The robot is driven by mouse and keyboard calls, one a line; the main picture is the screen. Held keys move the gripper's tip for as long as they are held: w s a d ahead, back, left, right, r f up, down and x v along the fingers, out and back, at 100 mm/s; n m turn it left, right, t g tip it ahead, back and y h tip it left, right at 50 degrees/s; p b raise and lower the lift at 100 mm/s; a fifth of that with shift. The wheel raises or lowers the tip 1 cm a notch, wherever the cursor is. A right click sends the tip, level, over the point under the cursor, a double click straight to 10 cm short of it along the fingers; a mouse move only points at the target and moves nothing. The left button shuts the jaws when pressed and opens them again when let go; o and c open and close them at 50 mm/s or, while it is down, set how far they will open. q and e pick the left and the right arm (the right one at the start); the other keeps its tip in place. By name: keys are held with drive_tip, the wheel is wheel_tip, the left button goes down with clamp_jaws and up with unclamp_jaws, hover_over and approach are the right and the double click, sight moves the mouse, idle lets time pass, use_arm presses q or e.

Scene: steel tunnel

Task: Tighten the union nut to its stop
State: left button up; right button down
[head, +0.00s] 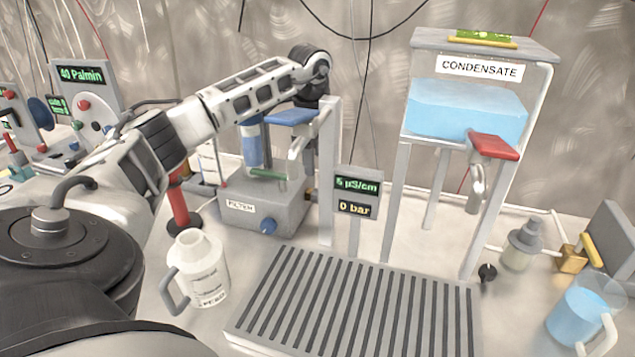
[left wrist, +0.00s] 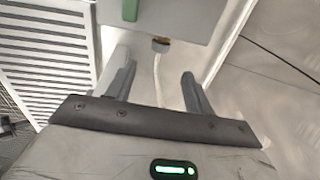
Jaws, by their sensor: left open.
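My left gripper (left wrist: 157,85) is open in the left wrist view, with its two fingers apart and nothing between them but a pale hose or pipe beyond. A small grey fitting with a brass part (left wrist: 161,44), possibly the union nut, sits at the edge of the grey filter housing (left wrist: 185,18), ahead of the fingers and apart from them. In the head view the filter housing (head: 262,208) stands behind the jug. A brass bit (head: 309,194) shows at its right side. My left arm reaches over the housing; its fingers are hidden there behind the post and blue handle. My right gripper is out of view.
A slatted drip grate (head: 360,305) lies in front. A grey post (head: 328,180) and a display reading 0 bar (head: 357,209) stand close to the housing. The condensate tank (head: 465,110) is at right, a white jug (head: 205,265) at left.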

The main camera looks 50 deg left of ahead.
sight(317, 191)
use_arm(q)
drive_tip(key=f, duration=0.7)
drive_tip(key=w+f, duration=0.1)
drive_tip(key=f, duration=0.2)
drive_tip(key=shift+a+f, duration=0.2)
drive_tip(key=shift+a, duration=0.1)
drive_tip(key=shift+w, duration=0.1)
drive_tip(key=c, duration=1)
